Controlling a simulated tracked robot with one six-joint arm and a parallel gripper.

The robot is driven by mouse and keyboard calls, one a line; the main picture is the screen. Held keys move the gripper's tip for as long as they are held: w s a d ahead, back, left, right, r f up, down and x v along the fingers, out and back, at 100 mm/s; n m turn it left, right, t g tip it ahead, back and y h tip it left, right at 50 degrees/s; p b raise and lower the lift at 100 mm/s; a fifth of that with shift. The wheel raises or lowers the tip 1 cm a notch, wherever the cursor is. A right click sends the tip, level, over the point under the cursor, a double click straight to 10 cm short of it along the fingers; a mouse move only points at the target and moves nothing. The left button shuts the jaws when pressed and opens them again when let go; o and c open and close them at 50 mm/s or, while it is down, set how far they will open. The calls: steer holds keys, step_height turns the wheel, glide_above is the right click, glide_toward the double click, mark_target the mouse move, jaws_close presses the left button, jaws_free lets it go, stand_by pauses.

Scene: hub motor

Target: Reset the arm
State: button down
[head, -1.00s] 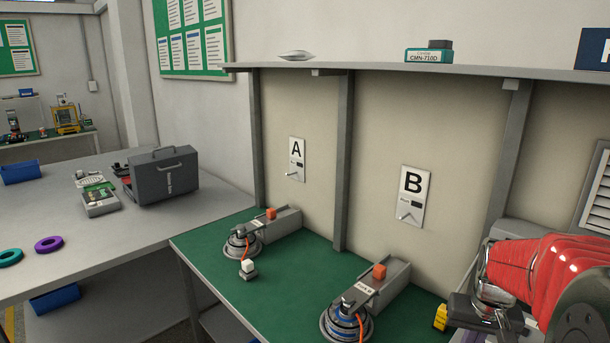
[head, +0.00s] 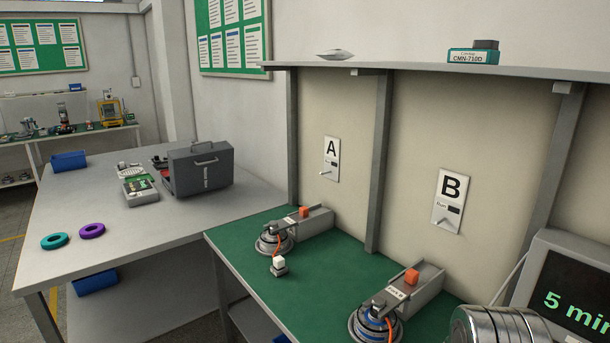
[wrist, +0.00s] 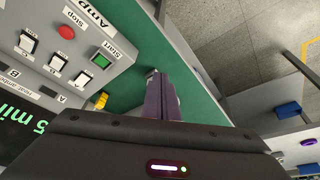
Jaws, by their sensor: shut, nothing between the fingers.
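My gripper (wrist: 158,82) shows in the wrist view as two dark purple fingers close together, shut and empty. They point over the green bench top (wrist: 128,72), next to a grey control panel (wrist: 62,50). In the head view my gripper is out of the picture.
Two hub motors (head: 274,240) (head: 375,325) with grey brackets stand on the green bench (head: 330,270). A screen (head: 570,300) reads "5 min". A grey table (head: 150,235) holds a case (head: 200,170) and rings.

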steer(key=shift+n+t+y, duration=0.3)
steer(key=shift+n+t, duration=0.4)
steer(key=shift+n, duration=0.2)
steer(key=a+r, duration=0.1)
steer(key=s+a+r, duration=0.1)
steer(key=a, duration=0.1)
steer(key=a+r, duration=0.1)
steer(key=shift+s+a, duration=0.35)
steer(key=shift+a, duration=0.05)
